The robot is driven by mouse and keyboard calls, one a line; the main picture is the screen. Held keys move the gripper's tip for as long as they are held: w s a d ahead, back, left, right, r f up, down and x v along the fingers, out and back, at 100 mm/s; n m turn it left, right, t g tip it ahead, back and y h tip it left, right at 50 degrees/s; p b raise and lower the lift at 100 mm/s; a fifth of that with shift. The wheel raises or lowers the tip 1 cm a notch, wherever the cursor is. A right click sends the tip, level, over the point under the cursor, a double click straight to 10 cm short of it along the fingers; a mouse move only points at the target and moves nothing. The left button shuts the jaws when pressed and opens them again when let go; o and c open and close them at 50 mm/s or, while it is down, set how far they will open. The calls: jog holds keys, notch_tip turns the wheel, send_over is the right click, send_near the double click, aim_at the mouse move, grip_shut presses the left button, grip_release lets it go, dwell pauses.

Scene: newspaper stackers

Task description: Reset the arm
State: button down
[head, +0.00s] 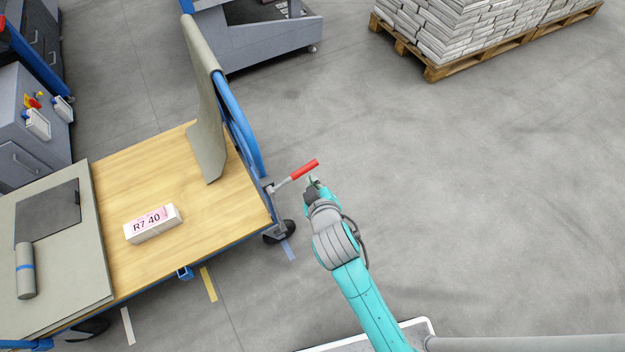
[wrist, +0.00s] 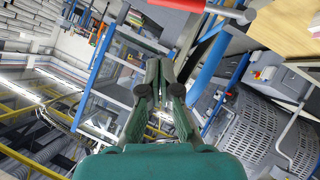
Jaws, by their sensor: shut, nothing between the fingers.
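My gripper (head: 314,181) is at the end of my teal arm, right of the wooden-topped cart (head: 175,190). It is close to the red-handled lever (head: 304,170) on the cart's corner. In the wrist view my gripper (wrist: 158,62) points away from the camera with its fingers together and nothing between them. The red handle also shows at the top of the wrist view (wrist: 180,4), in front of the fingers' upper side. Whether the fingertips touch the lever cannot be told, but they are not closed around it.
The cart carries a white box labelled R7 40 (head: 152,223), a grey board (head: 92,270) and a grey roll (head: 26,270). A blue rail (head: 238,125) stands at its right end. A pallet (head: 440,70) of stacked papers is at the back right. The floor to the right is clear.

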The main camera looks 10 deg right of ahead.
dwell(0.3)
jog(key=s+d+f+m+t+y, duration=0.1)
jog(key=s+d, duration=0.2)
jog(key=s, duration=0.6)
jog(key=s+d+f+m, duration=0.1)
jog(key=s+d+f, duration=0.15)
jog(key=s, duration=0.65)
jog(key=s+d+r+m, duration=0.1)
jog(key=s+r+m, duration=0.1)
jog(key=s+r, duration=0.3)
jog(key=s+d+r+m+t, duration=0.1)
jog(key=s+r, duration=0.5)
jog(key=s, duration=0.7)
jog(key=shift+d+m+t+h, duration=0.3)
jog(key=shift+d+m+h, duration=0.1)
jog(key=shift+d+m, duration=0.25)
